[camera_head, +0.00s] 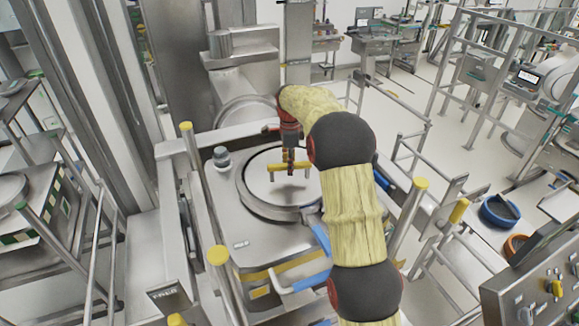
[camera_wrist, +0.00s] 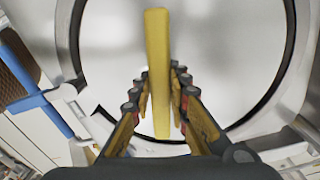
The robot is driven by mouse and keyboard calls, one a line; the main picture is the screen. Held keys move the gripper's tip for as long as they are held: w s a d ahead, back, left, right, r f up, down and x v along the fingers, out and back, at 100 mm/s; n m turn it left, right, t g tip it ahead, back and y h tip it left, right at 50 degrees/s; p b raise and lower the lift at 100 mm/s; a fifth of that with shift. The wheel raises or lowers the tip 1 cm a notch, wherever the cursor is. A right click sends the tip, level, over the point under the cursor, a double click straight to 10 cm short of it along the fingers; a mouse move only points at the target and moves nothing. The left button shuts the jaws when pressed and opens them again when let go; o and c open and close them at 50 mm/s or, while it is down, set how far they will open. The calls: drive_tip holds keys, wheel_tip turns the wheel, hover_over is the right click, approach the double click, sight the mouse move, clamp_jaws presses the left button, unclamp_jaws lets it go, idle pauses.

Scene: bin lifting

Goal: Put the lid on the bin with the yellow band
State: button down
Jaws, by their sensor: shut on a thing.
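The bin (camera_head: 232,232) is a grey metal box with a round opening on top and a yellow band (camera_head: 253,277) low on its front. The lid (camera_head: 262,190), a round silver disc, lies over the opening. It also fills much of the wrist view (camera_wrist: 215,60). A yellow bar handle (camera_head: 305,166) spans the lid's middle and shows upright in the wrist view (camera_wrist: 157,35). My gripper (camera_head: 289,165) is shut on the handle from above, one finger on each side (camera_wrist: 161,85). A dark crescent shows along the lid's edge; I cannot tell whether the lid is fully seated.
Yellow-capped posts (camera_head: 187,130) and metal rails surround the bin. A blue handle (camera_head: 310,281) sticks out at its front. A metal column stands behind. A control panel (camera_head: 535,295) is at the lower right.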

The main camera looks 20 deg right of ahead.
drive_tip(key=shift+w+r, duration=0.1)
drive_tip(key=shift+r, duration=0.2)
drive_tip(key=c, duration=1.9)
unclamp_jaws()
drive_tip(key=shift+o, duration=1.3)
drive_tip(key=shift+f, duration=0.15)
drive_tip(key=shift+s+f, duration=0.25)
drive_tip(key=shift+w+r, duration=0.15)
drive_tip(key=shift+r, duration=0.3)
wheel_tip(320, 180, up, 12)
drive_tip(key=shift+f, duration=0.25)
drive_tip(key=shift+a, duration=0.1)
